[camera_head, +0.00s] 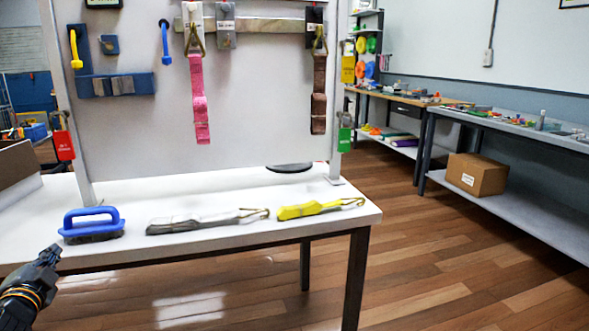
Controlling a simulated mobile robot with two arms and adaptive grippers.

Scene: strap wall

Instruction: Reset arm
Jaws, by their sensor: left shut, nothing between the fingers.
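My left gripper (48,257) is at the lower left, in front of the table's front edge. It is shut and holds nothing. My right gripper is not in view. On the white table (250,237) lie a blue-handled brush (92,222), a grey strap (200,221) with a metal hook, and a yellow strap (310,209) with a hook. The brush is closest to my left gripper, apart from it. A pink strap (199,98) and a brown strap (319,95) hang from the upright white board (255,100) behind.
The board also carries blue holders (116,85), a red tag (63,145) and a green tag (344,138) at its sides. Workbenches (500,120) and a cardboard box (477,174) stand at the right. The wooden floor (440,255) right of the table is clear.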

